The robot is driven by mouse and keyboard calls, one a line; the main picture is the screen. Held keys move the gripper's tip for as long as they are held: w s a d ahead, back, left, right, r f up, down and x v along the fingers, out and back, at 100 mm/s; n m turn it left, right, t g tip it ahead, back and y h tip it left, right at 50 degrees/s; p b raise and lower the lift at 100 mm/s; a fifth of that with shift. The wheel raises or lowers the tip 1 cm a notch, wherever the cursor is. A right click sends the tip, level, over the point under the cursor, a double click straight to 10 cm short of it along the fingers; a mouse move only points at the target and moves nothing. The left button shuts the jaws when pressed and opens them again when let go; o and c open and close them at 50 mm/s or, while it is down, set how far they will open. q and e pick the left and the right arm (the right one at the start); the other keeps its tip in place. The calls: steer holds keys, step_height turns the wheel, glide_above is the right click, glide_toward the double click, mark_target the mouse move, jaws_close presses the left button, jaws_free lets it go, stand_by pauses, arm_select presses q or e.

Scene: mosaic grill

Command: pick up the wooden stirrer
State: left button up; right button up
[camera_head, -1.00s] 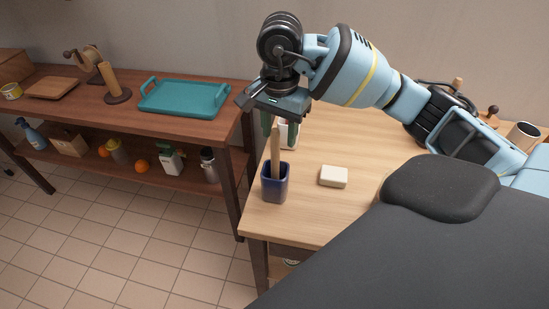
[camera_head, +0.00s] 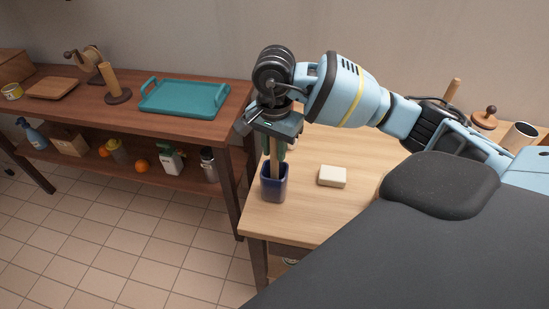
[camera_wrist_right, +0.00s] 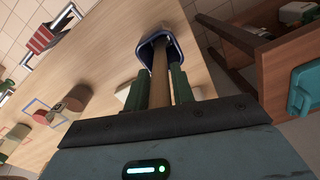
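The wooden stirrer (camera_head: 273,151) stands upright in a dark blue square cup (camera_head: 274,184) near the left edge of the light wooden table. My right gripper (camera_head: 280,147) points down just above the cup, around the stirrer's upper part. In the right wrist view the stirrer (camera_wrist_right: 160,80) runs between the two green fingers (camera_wrist_right: 160,82) into the cup (camera_wrist_right: 158,43). The fingers stand apart, with a small gap seen beside the stirrer, so the gripper looks open. The stirrer's top is hidden by the gripper in the head view. My left gripper is not in view.
A white block (camera_head: 332,176) lies right of the cup on the table (camera_head: 318,219). A brown shelf unit (camera_head: 130,116) with a teal tray (camera_head: 184,97) stands to the left.

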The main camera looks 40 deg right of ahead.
jaws_close()
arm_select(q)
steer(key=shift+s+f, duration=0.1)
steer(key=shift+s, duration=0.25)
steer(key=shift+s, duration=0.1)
arm_select(e)
steer(key=shift+r, duration=0.1)
